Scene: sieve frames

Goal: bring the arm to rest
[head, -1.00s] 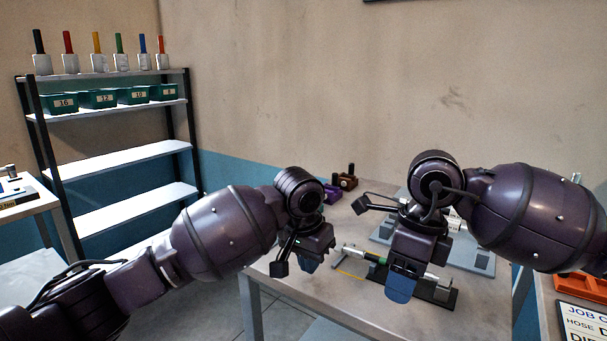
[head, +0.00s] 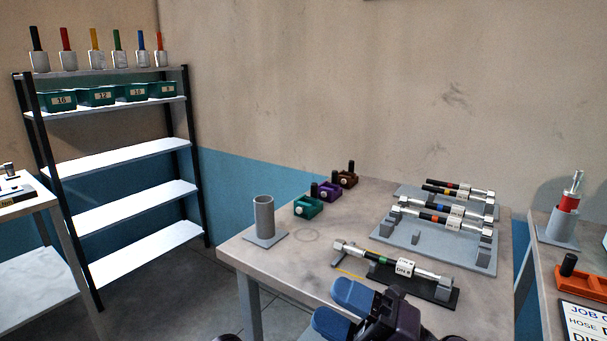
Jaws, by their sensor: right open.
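My right gripper (head: 342,309) is low in the middle of the head view, at the table's front edge. Its two blue finger pads are apart, with nothing visible between them. Its arm runs out of the picture at the bottom. My left gripper is not in view; only a small dark sliver shows at the bottom edge, and I cannot tell what it is. On the table (head: 285,270) just beyond the right gripper, a hose assembly (head: 404,267) with a green band lies on a dark fixture (head: 440,293).
A grey cup stand (head: 264,218) stands at the table's left. Green (head: 308,208), purple (head: 329,192) and brown (head: 347,180) blocks sit behind it. A grey rack (head: 405,238) holds banded hoses. A side table (head: 545,270) stands right, a shelf (head: 135,158) left.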

